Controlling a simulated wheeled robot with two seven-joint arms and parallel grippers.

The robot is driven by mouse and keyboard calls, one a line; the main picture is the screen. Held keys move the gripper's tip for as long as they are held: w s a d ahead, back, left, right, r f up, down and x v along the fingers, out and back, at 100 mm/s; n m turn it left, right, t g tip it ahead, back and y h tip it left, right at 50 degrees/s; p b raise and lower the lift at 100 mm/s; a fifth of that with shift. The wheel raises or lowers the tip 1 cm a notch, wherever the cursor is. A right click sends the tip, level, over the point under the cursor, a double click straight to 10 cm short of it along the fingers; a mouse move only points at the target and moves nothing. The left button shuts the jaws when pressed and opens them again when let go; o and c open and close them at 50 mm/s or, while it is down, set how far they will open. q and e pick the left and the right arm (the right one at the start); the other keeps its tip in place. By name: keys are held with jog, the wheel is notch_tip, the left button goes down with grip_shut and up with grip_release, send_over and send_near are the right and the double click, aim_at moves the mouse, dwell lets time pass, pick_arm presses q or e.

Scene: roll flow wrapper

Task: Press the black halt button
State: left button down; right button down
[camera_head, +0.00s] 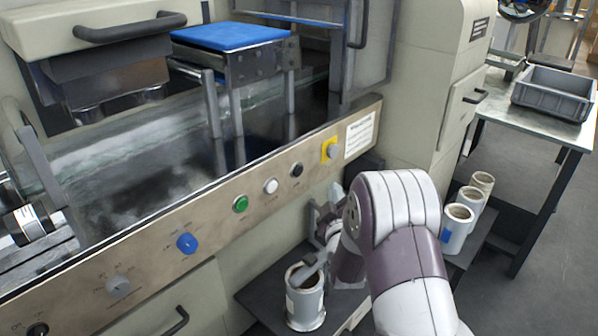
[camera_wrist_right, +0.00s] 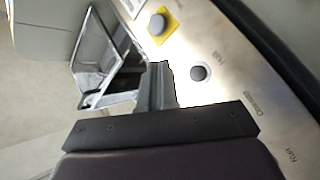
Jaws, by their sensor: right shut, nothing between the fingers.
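The black halt button (camera_head: 296,170) is a small round button on the slanted metal control panel (camera_head: 215,215). It lies between the white button (camera_head: 271,186) and the yellow-backed button (camera_head: 330,150). In the right wrist view the halt button (camera_wrist_right: 199,73) shows dark and uncovered, just right of the fingertips, with a label beside it. My right gripper (camera_head: 309,270) is below and in front of the panel, partly hidden by its arm. Its fingers (camera_wrist_right: 160,75) are together and empty; no contact with the button shows. My left gripper is out of view.
A green button (camera_head: 240,204) and blue knob (camera_head: 187,243) are farther left on the panel. A grey crate (camera_head: 553,92) rests on a side table.

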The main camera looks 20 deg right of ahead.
jog(key=w+a, duration=0.3)
jog(key=w, duration=0.4)
jog(key=shift+w, duration=0.2)
dwell(1.9)
jog(key=shift+w+a, duration=0.15)
jog(key=shift+w, duration=0.15)
jog(key=shift+w+a, duration=0.2)
jog(key=shift+w, duration=0.2)
dwell(0.6)
dwell(0.3)
jog(key=shift+s+d, duration=0.3)
jog(key=shift+s, duration=0.5)
jog(key=s, duration=0.1)
jog(key=s+d, duration=0.1)
jog(key=s, duration=0.1)
jog(key=s+d, duration=0.1)
jog(key=shift+s, duration=0.3)
